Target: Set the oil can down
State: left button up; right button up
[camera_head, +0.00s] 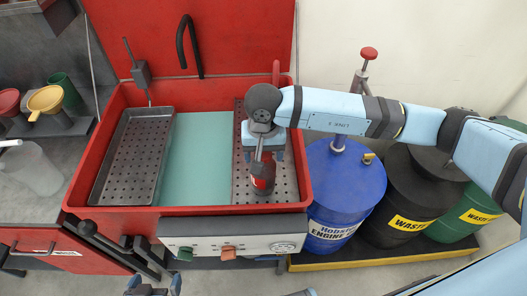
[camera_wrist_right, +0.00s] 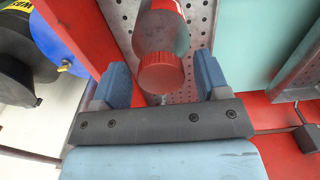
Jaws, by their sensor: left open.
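The oil can (camera_head: 262,184) is a red and clear-grey bottle with a red cap. It is at the right perforated tray (camera_head: 284,175) in the red basin; contact with the tray is hard to tell. In the right wrist view the oil can (camera_wrist_right: 160,40) shows its red cap towards me. My right gripper (camera_head: 261,160) is above the can, and its blue fingers in the wrist view (camera_wrist_right: 161,85) stand either side of it with gaps, so it looks open. My left gripper (camera_head: 153,286) is open and empty at the bottom edge.
The red basin (camera_head: 75,180) has another perforated tray (camera_head: 132,155) at left and a bare teal floor (camera_head: 195,155) between. A control panel (camera_head: 235,240) runs along its front. Blue (camera_head: 345,185) and black (camera_head: 400,200) drums stand right. A bench with funnels (camera_head: 46,100) is left.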

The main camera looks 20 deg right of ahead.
jog(key=shift+r, duration=0.1)
jog(key=shift+r+p, duration=0.25)
jog(key=shift+p, duration=0.05)
notch_tip(320, 180, up, 12)
jog(key=b, duration=0.1)
jog(key=shift+f+b, duration=0.15)
jog(key=shift+b, duration=0.2)
